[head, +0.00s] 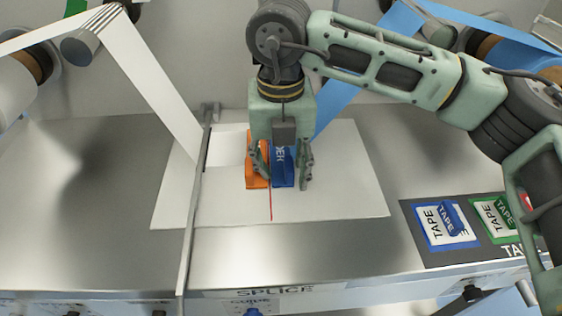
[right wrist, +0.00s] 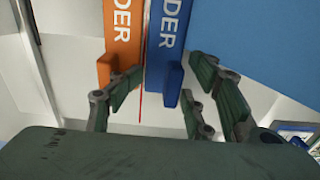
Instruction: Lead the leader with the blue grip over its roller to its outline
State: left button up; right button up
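The leader with the blue grip (head: 283,176) lies on the white splice sheet, right of a thin red line. In the right wrist view its blue grip (right wrist: 166,60) has a raised tab, and blue web (right wrist: 250,45) is to the right. A leader with an orange grip (head: 255,176) lies close on the left; it also shows in the right wrist view (right wrist: 121,40). My right gripper (head: 282,178) points down over the blue grip. My left gripper is out of view. I cannot make out which marking is the outline.
A metal guide bar (head: 193,200) crosses the table on the left. White web (head: 150,75) slopes down from rollers at upper left. A dark mat (head: 425,255) with blue and green tape pieces lies at the right. The left tabletop is clear.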

jog(key=shift+o, duration=0.5)
jog(key=shift+d+f, duration=0.1)
jog(key=shift+f, duration=0.1)
jog(key=shift+r, duration=0.1)
jog(key=shift+r, duration=0.4)
notch_tip(320, 180, up, 7)
jog(key=shift+r, duration=0.15)
notch_tip(320, 180, down, 8)
jog(key=shift+r, duration=0.25)
jog(key=shift+r+p, duration=0.1)
jog(key=shift+p, duration=0.4)
